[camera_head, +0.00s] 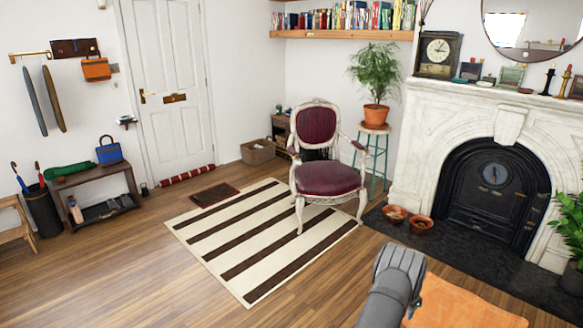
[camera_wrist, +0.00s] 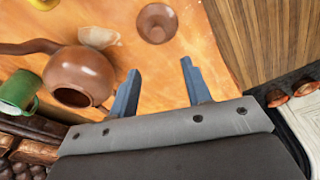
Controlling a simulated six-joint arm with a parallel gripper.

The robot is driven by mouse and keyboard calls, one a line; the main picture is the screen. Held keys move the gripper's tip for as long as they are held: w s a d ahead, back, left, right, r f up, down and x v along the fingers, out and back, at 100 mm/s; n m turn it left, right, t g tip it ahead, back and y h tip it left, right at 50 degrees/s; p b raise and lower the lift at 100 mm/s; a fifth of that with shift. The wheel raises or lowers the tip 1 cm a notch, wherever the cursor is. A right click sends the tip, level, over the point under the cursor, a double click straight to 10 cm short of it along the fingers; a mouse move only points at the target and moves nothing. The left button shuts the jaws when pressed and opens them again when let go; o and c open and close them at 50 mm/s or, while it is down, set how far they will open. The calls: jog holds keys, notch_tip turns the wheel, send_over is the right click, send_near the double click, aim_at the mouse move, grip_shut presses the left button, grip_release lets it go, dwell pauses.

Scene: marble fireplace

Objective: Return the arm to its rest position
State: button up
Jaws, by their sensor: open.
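My gripper (camera_wrist: 160,66) shows in the wrist view with its two blue-grey fingers apart and nothing between them. It is over an orange tabletop (camera_wrist: 150,65). In the head view, a grey part of my arm (camera_head: 395,280) rises at the bottom, right of centre, beside the orange top (camera_head: 465,305); the fingers cannot be made out there. In the wrist view, a round brown pot (camera_wrist: 80,75) with a long handle lies left of the fingers.
A green mug (camera_wrist: 17,92) and a small cream piece (camera_wrist: 98,35) are also on the orange top. Terracotta bowls (camera_head: 420,224) sit on the dark hearth by the fireplace (camera_head: 430,130). A red chair (camera_head: 328,178) stands on a striped rug (camera_head: 235,245). The wooden floor at front left is clear.

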jog(key=shift+m, duration=0.6)
jog(key=s+d+r, duration=0.2)
jog(key=s, duration=0.2)
jog(key=s+d+r, duration=0.2)
jog(key=s+d, duration=0.1)
jog(key=s, duration=0.1)
jog(key=s+d+r, duration=0.2)
jog(key=s+d, duration=0.1)
jog(key=shift+s, duration=0.4)
jog(key=s+d+r+m, duration=0.1)
jog(key=s+d+r, duration=0.15)
jog(key=s, duration=0.45)
jog(key=s+d+r, duration=0.2)
jog(key=s+r, duration=0.1)
jog(key=s, duration=0.4)
jog(key=w+a+f, duration=0.2)
jog(key=w+f, duration=0.2)
jog(key=w, duration=0.3)
